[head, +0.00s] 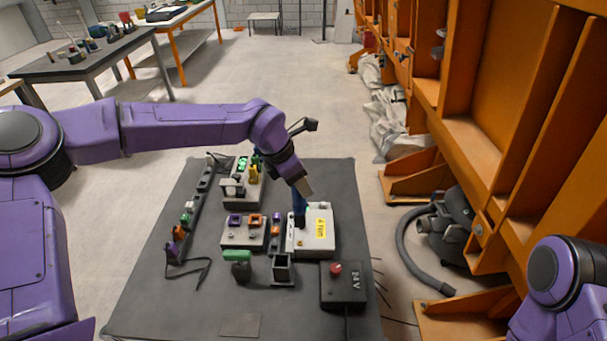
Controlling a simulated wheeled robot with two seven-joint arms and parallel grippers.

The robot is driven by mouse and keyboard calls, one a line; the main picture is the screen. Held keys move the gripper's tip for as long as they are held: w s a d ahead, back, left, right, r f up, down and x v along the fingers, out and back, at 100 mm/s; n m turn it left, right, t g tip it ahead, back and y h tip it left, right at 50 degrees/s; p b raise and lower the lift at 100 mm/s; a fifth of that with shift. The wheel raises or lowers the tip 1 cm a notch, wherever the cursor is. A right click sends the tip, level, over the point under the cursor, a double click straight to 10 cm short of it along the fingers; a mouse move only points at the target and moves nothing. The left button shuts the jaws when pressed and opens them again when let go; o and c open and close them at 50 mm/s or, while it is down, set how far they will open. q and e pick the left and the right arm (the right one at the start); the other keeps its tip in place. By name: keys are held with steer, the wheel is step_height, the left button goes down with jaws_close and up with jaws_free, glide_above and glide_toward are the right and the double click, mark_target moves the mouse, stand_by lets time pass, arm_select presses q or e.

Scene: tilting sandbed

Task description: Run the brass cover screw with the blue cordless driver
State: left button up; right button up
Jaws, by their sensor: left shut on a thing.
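My left gripper (301,190) reaches in from the left and is shut on the blue cordless driver (298,204). The driver points down, with its dark lower end over the pale box with a yellow label (326,247). A small brass-coloured spot, perhaps the cover screw (300,243), shows near the front left of that box. I cannot tell whether the driver's tip touches the box or a screw. The gripper hides the driver's upper part. Of my right arm only a purple part shows at the lower right; its gripper is out of view.
The dark work table (150,306) carries a black box with a red button (343,285), an open dark holder (283,268), a green-topped block (237,263) and a block with purple and orange connectors (243,238). Orange steel framing (478,150) stands close on the right.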

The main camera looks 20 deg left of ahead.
mark_target(295, 196)
arm_select(q)
step_height(295, 196, down, 3)
steer(key=shift+s+d+f+b, duration=0.1)
steer(key=shift+d+b, duration=0.05)
steer(key=shift+b, duration=0.7)
steer(key=shift+s+f, duration=0.2)
steer(key=shift+f, duration=0.15)
steer(key=shift+s+f+b, duration=0.3)
steer(key=shift+s+b, duration=0.15)
steer(key=shift+b, duration=0.1)
steer(key=shift+w+f, duration=0.25)
steer(key=shift+w, duration=0.05)
steer(key=shift+s+r, duration=0.15)
steer(key=shift+s, duration=0.15)
arm_select(e)
steer(key=shift+s+f, duration=1.1)
steer(key=shift+s, duration=0.05)
arm_select(q)
steer(key=shift+f, duration=0.3)
arm_select(e)
steer(key=shift+f, duration=0.15)
